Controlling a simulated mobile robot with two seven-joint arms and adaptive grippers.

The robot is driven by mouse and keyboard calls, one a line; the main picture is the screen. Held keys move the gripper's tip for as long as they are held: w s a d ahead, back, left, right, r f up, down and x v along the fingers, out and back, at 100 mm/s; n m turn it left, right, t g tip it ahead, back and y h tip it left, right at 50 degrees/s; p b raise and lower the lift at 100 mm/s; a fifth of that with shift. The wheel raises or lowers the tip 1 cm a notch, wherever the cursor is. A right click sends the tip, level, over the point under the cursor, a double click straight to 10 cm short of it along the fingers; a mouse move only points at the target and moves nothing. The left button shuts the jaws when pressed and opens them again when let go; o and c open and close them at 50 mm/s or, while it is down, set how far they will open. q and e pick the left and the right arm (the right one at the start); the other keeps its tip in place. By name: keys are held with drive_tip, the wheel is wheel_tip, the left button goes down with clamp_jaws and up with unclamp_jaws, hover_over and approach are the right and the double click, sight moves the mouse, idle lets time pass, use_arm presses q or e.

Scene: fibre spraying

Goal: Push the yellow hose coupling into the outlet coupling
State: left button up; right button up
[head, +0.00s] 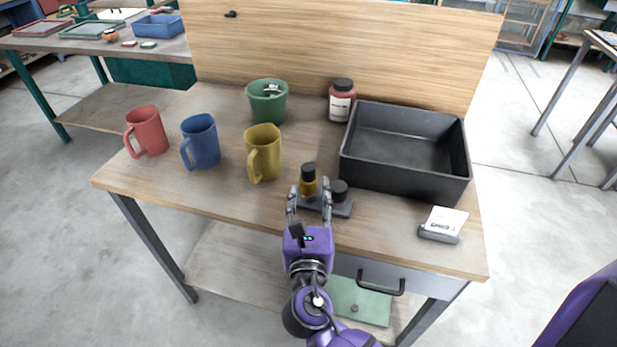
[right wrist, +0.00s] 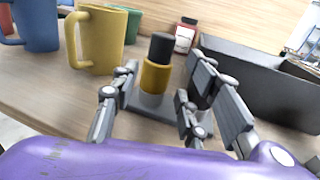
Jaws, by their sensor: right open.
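A yellow cylinder with a black top (head: 309,184) stands upright on a small dark grey base (head: 341,208) near the bench's front edge. In the right wrist view the yellow cylinder (right wrist: 156,76) has a pale band below it. A short black knob (head: 340,190) rises from the same base on the right. My right gripper (head: 309,200) is open, its fingers spread to either side in front of the yellow cylinder; contact cannot be told. No hose, and nothing clearly recognisable as an outlet coupling, shows. My left gripper is not in view.
Red (head: 146,133), blue (head: 201,142) and yellow (head: 263,155) mugs stand left. A green pot (head: 267,101) and red jar (head: 342,100) are behind. A black bin (head: 405,190) stands right, with a card holder (head: 439,234) in front. The bench's front left (head: 190,190) is clear.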

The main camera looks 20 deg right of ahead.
sight(308, 186)
drive_tip(key=x, duration=0.5)
drive_tip(key=shift+a+r+p, duration=0.1)
drive_tip(key=shift+a+p, duration=0.05)
drive_tip(key=shift+p, duration=0.2)
drive_tip(key=shift+w, duration=0.35)
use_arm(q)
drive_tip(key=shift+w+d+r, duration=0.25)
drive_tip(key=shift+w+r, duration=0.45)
use_arm(e)
drive_tip(key=shift+s, duration=0.1)
drive_tip(key=shift+c, duration=0.3)
drive_tip(key=c, duration=0.8)
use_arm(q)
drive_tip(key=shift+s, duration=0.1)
use_arm(e)
clamp_jaws()
